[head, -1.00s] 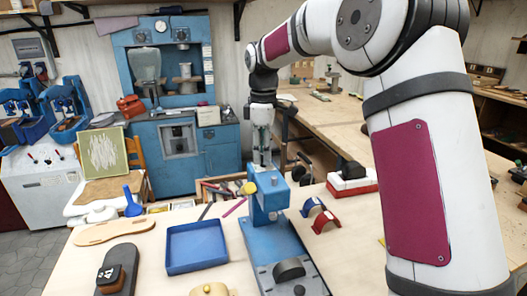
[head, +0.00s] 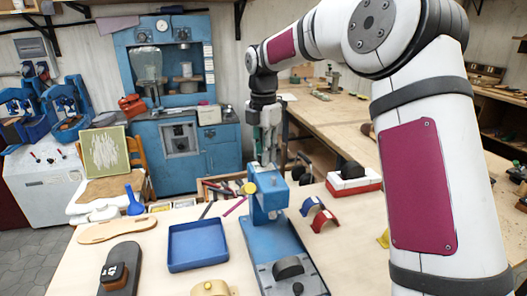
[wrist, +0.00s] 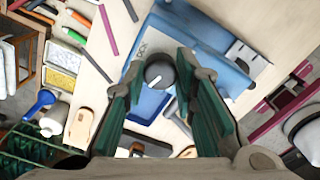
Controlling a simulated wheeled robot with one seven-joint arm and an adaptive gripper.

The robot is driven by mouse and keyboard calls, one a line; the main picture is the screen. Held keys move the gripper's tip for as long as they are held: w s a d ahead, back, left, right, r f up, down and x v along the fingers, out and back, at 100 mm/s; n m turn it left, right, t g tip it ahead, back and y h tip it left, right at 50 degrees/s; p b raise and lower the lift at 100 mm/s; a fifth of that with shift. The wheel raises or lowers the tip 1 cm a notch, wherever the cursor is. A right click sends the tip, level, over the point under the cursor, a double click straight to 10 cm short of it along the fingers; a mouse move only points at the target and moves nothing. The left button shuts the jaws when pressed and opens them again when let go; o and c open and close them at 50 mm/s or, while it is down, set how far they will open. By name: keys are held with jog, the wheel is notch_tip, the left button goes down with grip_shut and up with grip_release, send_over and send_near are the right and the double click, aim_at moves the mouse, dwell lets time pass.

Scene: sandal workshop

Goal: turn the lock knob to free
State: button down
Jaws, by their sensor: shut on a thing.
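The lock knob (wrist: 159,74) is a dark round knob with a white pointer mark, on top of the blue press (wrist: 206,46). The mark points down and slightly left in the wrist view. My gripper (wrist: 160,70) has its green-padded fingers on either side of the knob and is shut on it. In the head view my gripper (head: 267,162) points straight down onto the top of the blue press (head: 268,200); the knob is not discernible there. A yellow round knob (head: 249,188) sits on the press's left side.
A blue tray (head: 197,246) lies left of the press. Red and blue curved pieces (head: 325,222) and a white-and-red box with a dark block (head: 353,181) stand to the right. Sandal soles (head: 117,229) lie at the left. A tool tray (head: 225,186) is behind.

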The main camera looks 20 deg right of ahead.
jog(key=shift+n, duration=1.5)
jog(key=c, duration=1.3)
grip_release()
jog(key=shift+r, duration=0.1)
notch_tip(320, 180, up, 12)
